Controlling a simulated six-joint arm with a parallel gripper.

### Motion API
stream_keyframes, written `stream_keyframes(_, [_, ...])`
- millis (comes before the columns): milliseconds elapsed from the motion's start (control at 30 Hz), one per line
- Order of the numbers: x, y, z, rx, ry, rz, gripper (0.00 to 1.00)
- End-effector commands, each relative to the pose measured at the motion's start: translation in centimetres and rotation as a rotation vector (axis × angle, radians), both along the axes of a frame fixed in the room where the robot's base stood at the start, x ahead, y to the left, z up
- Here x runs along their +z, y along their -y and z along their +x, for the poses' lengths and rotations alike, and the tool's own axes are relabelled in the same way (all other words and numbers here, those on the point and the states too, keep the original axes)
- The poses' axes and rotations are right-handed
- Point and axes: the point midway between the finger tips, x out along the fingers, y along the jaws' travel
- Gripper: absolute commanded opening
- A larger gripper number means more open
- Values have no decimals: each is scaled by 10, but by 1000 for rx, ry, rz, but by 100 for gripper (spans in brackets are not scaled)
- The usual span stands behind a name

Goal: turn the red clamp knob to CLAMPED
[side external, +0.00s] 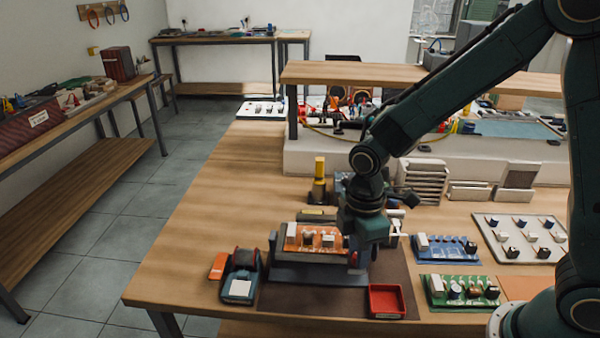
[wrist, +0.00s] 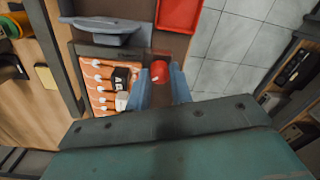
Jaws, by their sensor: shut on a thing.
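The red clamp knob (wrist: 160,69) shows in the wrist view as a round red cap between the two blue-grey fingers of my gripper (wrist: 159,80). The fingers are shut on it from both sides. In the side view my gripper (side external: 356,252) is low at the right end of the grey clamp fixture (side external: 318,275), and the knob is mostly hidden there. An orange circuit board (side external: 312,238) sits in the fixture; it also shows left of the fingers in the wrist view (wrist: 97,75). I cannot read any CLAMPED mark or the knob's angle.
A red tray (side external: 386,300) lies on the brown mat just right of the fixture. A dark blue device with an orange part (side external: 240,285) stands at its left. Blue (side external: 447,248) and green (side external: 460,291) boards lie to the right.

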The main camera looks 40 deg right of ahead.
Motion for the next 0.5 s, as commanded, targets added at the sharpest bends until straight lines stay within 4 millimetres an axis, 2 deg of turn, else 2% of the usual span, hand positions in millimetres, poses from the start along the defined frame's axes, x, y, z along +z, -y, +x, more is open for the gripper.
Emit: stream_keyframes(500, [1,0,0,-449,1,1,0])
